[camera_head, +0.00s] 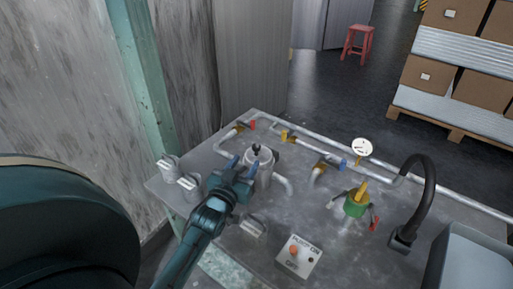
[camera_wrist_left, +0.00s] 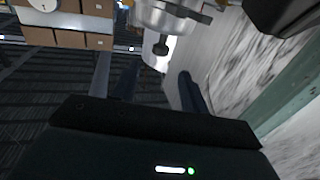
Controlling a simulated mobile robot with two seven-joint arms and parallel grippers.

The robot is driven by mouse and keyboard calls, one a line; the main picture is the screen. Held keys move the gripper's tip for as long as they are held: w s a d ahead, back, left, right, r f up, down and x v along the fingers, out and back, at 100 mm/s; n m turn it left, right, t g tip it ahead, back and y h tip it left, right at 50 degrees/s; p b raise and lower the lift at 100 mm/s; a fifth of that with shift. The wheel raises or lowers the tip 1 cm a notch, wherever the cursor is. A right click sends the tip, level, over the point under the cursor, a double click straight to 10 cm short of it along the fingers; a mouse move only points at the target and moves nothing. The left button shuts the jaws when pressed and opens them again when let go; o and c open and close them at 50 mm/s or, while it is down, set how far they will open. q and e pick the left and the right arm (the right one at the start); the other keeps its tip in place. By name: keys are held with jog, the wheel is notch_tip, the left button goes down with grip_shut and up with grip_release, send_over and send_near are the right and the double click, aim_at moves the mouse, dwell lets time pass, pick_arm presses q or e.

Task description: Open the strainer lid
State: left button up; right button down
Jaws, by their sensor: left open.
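The strainer (camera_head: 264,176) is a grey metal cylinder standing on the grey bench, with pipes at its side. A dark knob (camera_head: 256,149) shows at its top, on what looks like the lid. My left gripper (camera_head: 241,170) is open, just left of and in front of the strainer's upper part. In the left wrist view the strainer's metal body (camera_wrist_left: 170,16) is at the top, and a dark knob (camera_wrist_left: 161,48) sticks out towards the space between my open fingers (camera_wrist_left: 158,78). The knob looks beyond the fingertips, and nothing is held. My right gripper is not in view.
The bench (camera_head: 300,205) carries pipes with coloured valve handles, a green valve (camera_head: 356,205), a gauge (camera_head: 361,149), a switch box (camera_head: 298,256) and a black curved hose (camera_head: 430,190). A wall and green post rise at left.

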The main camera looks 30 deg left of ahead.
aim_at(255, 149)
pick_arm(q)
jog(key=w, duration=0.3)
jog(key=w+a, duration=0.1)
jog(key=w, duration=0.4)
jog(key=shift+w+a+b, duration=0.3)
jog(key=shift+w+b, duration=0.05)
jog(key=shift+b, duration=0.05)
jog(key=shift+c, duration=0.4)
grip_shut()
